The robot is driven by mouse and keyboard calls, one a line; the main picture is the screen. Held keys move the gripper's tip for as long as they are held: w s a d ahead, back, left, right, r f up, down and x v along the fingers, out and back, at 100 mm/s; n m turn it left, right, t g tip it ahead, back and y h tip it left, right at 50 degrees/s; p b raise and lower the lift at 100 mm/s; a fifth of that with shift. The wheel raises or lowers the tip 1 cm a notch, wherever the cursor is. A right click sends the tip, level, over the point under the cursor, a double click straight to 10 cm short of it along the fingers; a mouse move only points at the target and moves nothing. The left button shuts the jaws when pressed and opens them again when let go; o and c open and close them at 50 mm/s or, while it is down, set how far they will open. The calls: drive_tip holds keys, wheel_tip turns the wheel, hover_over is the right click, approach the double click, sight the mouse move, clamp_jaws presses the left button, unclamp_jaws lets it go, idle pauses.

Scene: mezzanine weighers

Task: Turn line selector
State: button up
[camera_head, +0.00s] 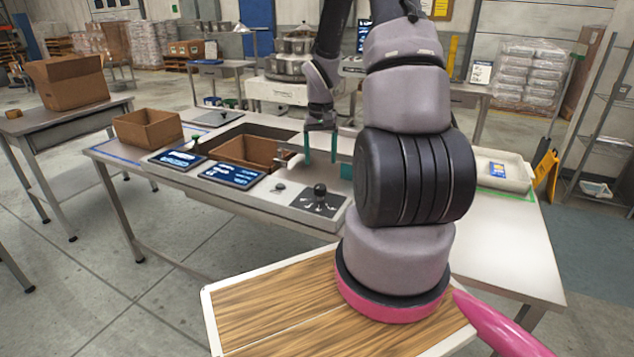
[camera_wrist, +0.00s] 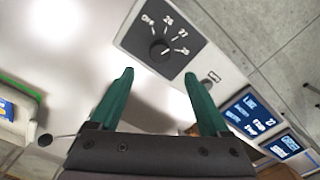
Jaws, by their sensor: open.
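The line selector is a black knob (camera_head: 320,190) on a dark square dial plate with white markings, set in a light grey panel (camera_head: 298,192) at the table's near edge. In the wrist view the knob (camera_wrist: 160,49) lies beyond the fingertips, roughly between them. Its pointer direction is hard to tell. My gripper (camera_head: 321,153) has two teal fingers, spread apart with nothing between them. It is above the table, behind the dial in the head view. In the wrist view my gripper (camera_wrist: 159,75) is apart from the knob.
Two lit screens (camera_head: 232,175) (camera_head: 178,158) and a small button (camera_head: 280,187) sit left of the dial. An open brown box (camera_head: 240,152) is sunk in the table behind them. Another box (camera_head: 147,128) stands further left. A pale tray (camera_head: 500,171) is at the right.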

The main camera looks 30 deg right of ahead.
sight(320, 186)
wheel_tip(320, 186, down, 9)
drive_tip(key=shift+f, duration=0.2)
idle(0.3)
clamp_jaws()
